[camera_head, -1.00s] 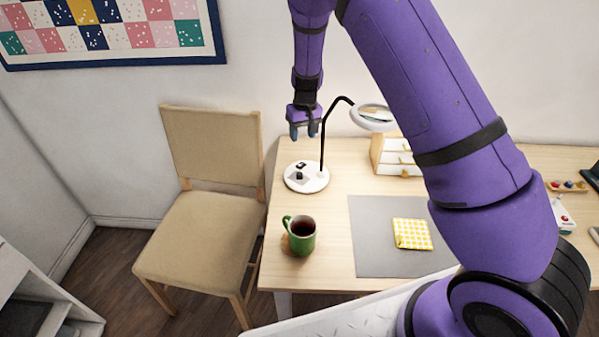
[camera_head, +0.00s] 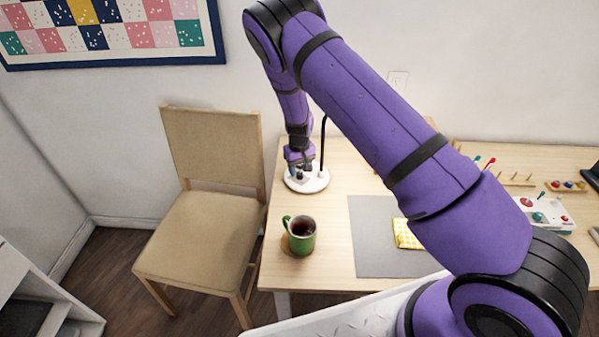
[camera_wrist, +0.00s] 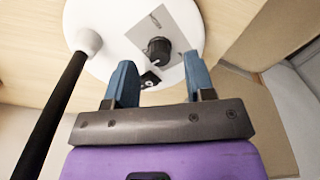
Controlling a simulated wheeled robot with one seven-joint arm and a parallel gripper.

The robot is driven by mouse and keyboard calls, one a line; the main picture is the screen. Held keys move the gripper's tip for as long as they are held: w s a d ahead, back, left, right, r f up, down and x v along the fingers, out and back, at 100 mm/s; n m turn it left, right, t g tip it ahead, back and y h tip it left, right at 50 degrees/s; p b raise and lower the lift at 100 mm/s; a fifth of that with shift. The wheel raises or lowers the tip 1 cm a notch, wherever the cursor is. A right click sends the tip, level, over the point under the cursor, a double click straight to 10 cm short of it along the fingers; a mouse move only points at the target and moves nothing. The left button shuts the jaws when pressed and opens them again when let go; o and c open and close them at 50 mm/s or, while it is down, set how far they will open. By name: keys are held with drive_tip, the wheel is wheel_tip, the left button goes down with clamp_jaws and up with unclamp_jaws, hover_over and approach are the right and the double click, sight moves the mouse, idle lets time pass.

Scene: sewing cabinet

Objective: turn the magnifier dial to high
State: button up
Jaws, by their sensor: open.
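The magnifier's round white base (camera_head: 319,183) stands on the table's back left; its black stem (camera_head: 323,140) rises from it, and the lens is hidden behind my arm. In the wrist view the base (camera_wrist: 92,14) fills the upper middle, with the stem (camera_wrist: 62,105) at left. The black dial (camera_wrist: 158,49) sits on a grey plate with small markings too small to read; a white mark shows on the dial. My gripper (camera_wrist: 160,80) is open, its blue fingers just short of the dial and apart from it. It also shows low over the base in the head view (camera_head: 299,166).
A green mug (camera_head: 301,236) stands on a coaster near the table's front left. A grey mat (camera_head: 372,245) holds a yellow checked cloth (camera_head: 405,234). A chair (camera_head: 205,200) stands left of the table. Several small items lie at right.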

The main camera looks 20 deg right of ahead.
drive_tip(key=shift+f, duration=1)
clamp_jaws()
